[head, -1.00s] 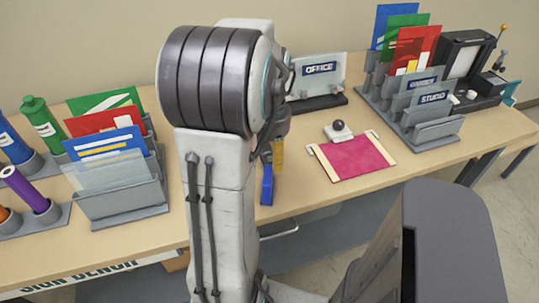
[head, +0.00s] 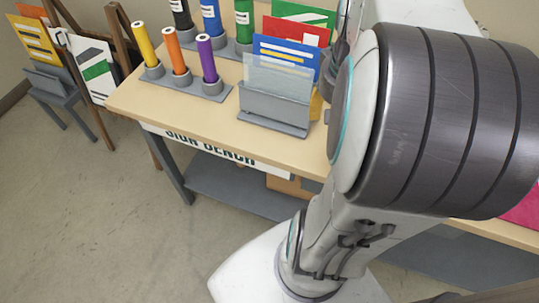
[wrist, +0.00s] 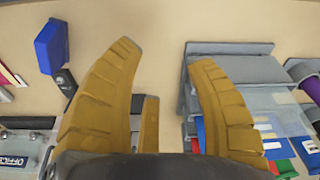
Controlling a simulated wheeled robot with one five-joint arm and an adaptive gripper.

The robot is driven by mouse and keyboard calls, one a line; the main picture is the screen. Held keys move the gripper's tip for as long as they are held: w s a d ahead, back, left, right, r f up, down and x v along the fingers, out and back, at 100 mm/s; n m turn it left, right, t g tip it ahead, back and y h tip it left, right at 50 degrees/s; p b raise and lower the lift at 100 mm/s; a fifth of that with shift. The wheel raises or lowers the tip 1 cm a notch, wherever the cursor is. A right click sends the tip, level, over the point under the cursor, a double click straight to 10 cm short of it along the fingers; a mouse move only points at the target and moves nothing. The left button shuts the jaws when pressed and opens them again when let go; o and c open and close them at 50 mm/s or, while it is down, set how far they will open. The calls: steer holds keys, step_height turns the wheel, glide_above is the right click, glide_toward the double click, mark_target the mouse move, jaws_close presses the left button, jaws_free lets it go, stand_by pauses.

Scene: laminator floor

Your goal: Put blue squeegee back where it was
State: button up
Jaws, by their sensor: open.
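The blue squeegee (wrist: 50,47), a blue block with a dark handle end, lies on the table at the upper left of the wrist view. It is outside my gripper, beyond the left finger. My gripper (wrist: 160,55) is open, with its two yellow fingers spread and only bare table seen between their tips. The right finger is close to or over the edge of a grey rack (wrist: 232,48); I cannot tell if they touch. In the head view my arm hides the squeegee and most of the gripper.
The grey rack also shows in the head view (head: 275,108), with coloured folders behind its clear panel. Purple (head: 207,58), orange and yellow rolls stand in a holder to its left. Bare tabletop lies in front.

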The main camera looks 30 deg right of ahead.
steer(key=s+a+n+t+y, duration=0.1)
steer(key=a+n, duration=0.6)
steer(key=a, duration=1)
steer(key=shift+f+n+t, duration=0.4)
steer(key=shift+f+t, duration=0.05)
steer(key=shift+t, duration=0.15)
steer(key=shift+s+d+r+p, duration=0.1)
steer(key=shift+d+r+p, duration=0.05)
steer(key=shift+r+p, duration=0.2)
